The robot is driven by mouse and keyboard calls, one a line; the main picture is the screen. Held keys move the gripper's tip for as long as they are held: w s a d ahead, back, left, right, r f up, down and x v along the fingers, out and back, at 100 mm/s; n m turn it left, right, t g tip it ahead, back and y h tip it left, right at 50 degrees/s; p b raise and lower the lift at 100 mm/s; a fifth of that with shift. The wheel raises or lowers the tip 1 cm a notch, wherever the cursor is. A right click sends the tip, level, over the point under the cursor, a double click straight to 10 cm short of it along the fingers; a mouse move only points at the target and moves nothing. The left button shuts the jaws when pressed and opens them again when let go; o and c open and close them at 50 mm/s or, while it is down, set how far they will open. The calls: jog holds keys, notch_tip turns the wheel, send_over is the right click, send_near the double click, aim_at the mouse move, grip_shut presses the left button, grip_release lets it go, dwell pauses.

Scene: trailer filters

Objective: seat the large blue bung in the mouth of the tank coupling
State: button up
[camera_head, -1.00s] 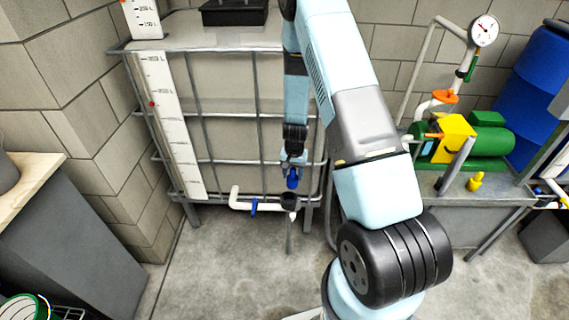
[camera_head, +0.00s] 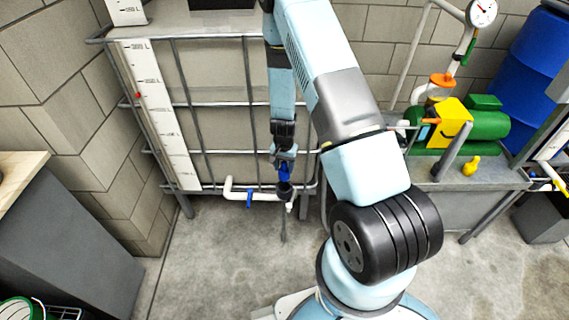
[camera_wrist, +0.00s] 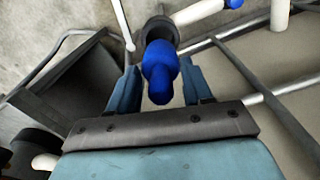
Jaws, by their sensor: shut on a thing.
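The large blue bung (camera_wrist: 160,68) is held between the fingers of my gripper (camera_wrist: 159,76) in the wrist view. It also shows below my gripper in the head view (camera_head: 284,171). The dark tank coupling (camera_wrist: 161,29) lies just beyond the bung's far end, and its round mouth is partly hidden by the bung. In the head view the coupling (camera_head: 285,189) sits right under the bung, at the end of white pipework. The bung looks roughly in line with the mouth; I cannot tell whether it touches or enters it.
The caged tank (camera_head: 215,100) stands behind my arm. White pipe with a blue valve handle (camera_head: 249,198) runs left of the coupling. A green and yellow pump (camera_head: 455,125) and a blue drum (camera_head: 525,75) stand right. Concrete floor in front is clear.

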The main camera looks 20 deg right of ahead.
aim_at(284, 171)
jog(key=shift+f, duration=2.1)
jog(key=shift+f, duration=2.75)
jog(key=o, duration=1.2)
jog(key=shift+r, duration=0.1)
notch_tip(284, 171, up, 14)
jog(key=shift+f, duration=0.25)
jog(key=shift+r, duration=0.1)
